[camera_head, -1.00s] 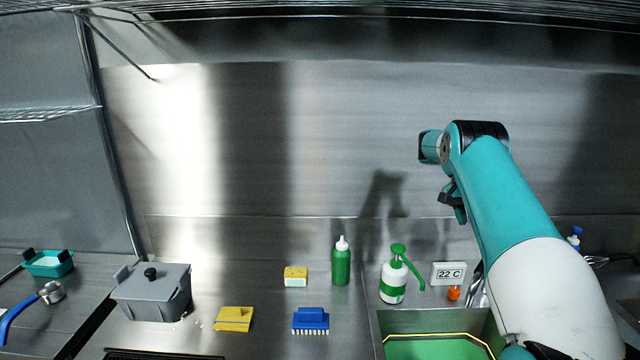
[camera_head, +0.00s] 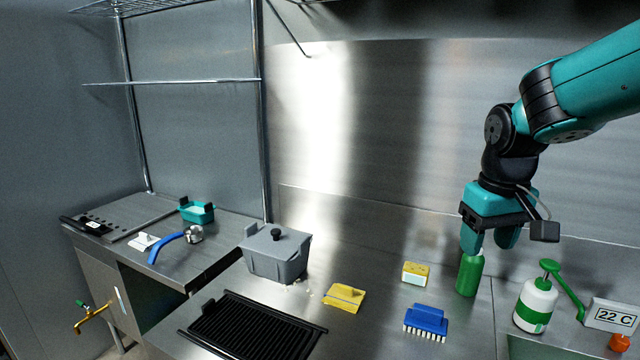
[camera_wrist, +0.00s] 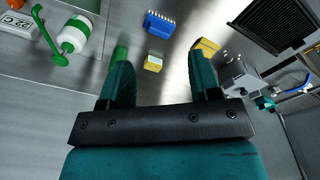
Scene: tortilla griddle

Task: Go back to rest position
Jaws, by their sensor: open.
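My gripper (camera_head: 490,240) points down in the head view, its teal fingers spread apart above the back of the counter. It hangs in front of the top of a green bottle (camera_head: 470,274) and hides the bottle's cap; whether they touch I cannot tell. In the wrist view my gripper (camera_wrist: 163,80) is open, with nothing held between the fingers. A yellow sponge (camera_wrist: 153,63) and a blue brush (camera_wrist: 160,25) show in the gap beyond the fingers.
A white-green pump bottle (camera_head: 535,305), a 22 C display (camera_head: 611,316), the brush (camera_head: 426,320), the sponge (camera_head: 415,272), a yellow cloth (camera_head: 344,297), a lidded grey container (camera_head: 275,258) and a black griddle (camera_head: 252,328) stand along the counter. A wire shelf (camera_head: 170,82) hangs at left.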

